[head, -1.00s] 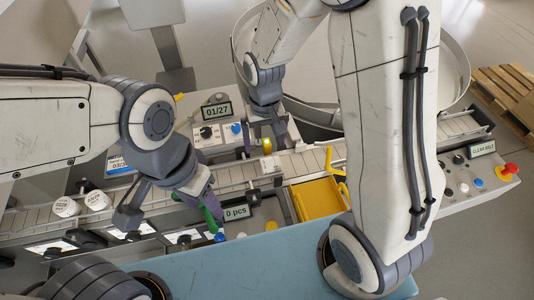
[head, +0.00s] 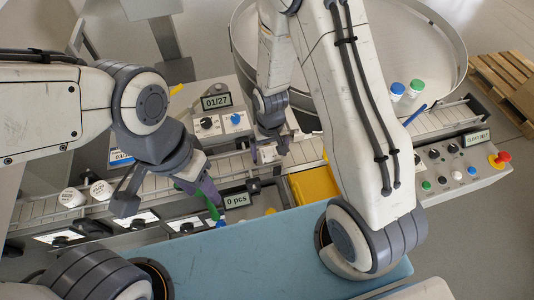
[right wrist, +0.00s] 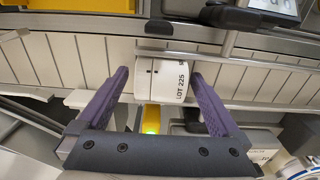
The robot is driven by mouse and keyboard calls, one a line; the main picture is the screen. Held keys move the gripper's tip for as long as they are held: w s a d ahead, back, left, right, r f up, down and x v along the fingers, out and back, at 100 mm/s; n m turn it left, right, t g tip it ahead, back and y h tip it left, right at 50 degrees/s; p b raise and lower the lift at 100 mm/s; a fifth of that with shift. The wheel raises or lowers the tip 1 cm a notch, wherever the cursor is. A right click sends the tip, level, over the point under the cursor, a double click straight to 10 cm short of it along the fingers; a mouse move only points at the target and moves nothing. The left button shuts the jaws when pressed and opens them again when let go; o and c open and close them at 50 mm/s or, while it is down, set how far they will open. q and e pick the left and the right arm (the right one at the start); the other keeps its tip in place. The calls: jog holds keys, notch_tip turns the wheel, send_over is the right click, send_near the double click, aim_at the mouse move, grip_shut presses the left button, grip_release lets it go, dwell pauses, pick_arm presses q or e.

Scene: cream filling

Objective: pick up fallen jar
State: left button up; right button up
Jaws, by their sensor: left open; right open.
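The fallen jar (right wrist: 160,78), white with a "LOT 225" label, lies on its side on the conveyor belt in the right wrist view. In the head view a small white part of it (head: 268,154) shows below my right gripper (head: 270,146). My right gripper, with purple fingers (right wrist: 158,90), is open, with one fingertip on each side of the jar. I cannot tell whether the fingers touch it. My left gripper (head: 198,189) is open and empty over the front of the belt, left of the jar.
A yellow bin (head: 313,184) and a "0 pcs" display (head: 236,199) sit in front of the belt.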

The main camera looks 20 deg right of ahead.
jog(key=c, duration=1.4)
jog(key=shift+c, duration=0.2)
